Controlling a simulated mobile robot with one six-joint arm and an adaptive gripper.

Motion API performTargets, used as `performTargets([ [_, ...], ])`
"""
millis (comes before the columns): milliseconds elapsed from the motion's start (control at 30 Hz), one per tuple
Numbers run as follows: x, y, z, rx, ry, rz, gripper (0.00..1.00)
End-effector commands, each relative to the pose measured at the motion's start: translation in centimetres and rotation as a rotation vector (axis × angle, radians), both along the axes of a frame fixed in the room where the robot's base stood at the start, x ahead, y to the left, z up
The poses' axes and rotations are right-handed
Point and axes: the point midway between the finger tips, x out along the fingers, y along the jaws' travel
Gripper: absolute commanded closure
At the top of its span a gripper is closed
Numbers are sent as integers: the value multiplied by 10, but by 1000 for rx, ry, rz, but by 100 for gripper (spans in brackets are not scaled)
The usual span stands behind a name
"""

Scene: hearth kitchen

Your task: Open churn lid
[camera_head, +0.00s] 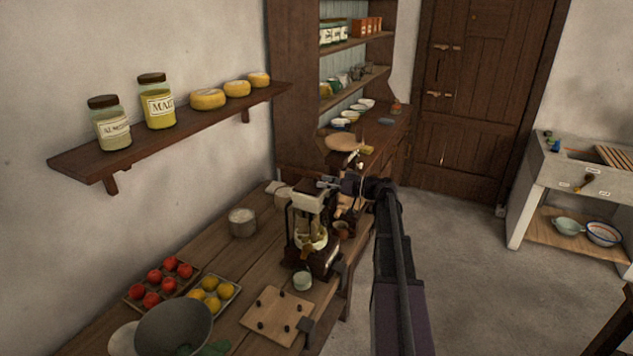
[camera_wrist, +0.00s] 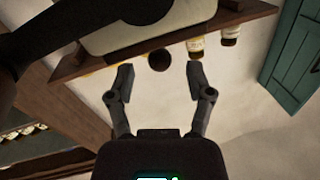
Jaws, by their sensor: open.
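What looks like the churn (camera_head: 310,235) stands on the wooden table in the head view, with a pale top (camera_head: 309,199), clear sides with yellowish contents, and a dark base. The top looks closed. My gripper (camera_head: 328,183) is at the height of the pale top, at its upper right; whether it touches cannot be told. In the wrist view my gripper (camera_wrist: 159,78) is open, with nothing between its fingers. A dark round knob (camera_wrist: 159,60) shows just past the fingertips, below a pale rounded panel (camera_wrist: 150,30), probably part of the churn.
A cutting board (camera_head: 277,314), a small pale cup (camera_head: 303,281), a tray of lemons (camera_head: 213,294), red fruit (camera_head: 160,283), and a metal pot (camera_head: 242,222) share the table. A wall shelf (camera_head: 180,130) with jars and cheeses hangs at the left. The floor (camera_head: 465,270) at the right is clear.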

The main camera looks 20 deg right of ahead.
Motion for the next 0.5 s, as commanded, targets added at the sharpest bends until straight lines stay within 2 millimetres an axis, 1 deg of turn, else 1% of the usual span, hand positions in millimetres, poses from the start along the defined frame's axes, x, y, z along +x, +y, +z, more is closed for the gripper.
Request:
performTargets([
  [100,9,11,0,0,0,2,33],
  [200,14,16,0,0,0,0,33],
  [500,19,21,0,0,0,-1,33],
])
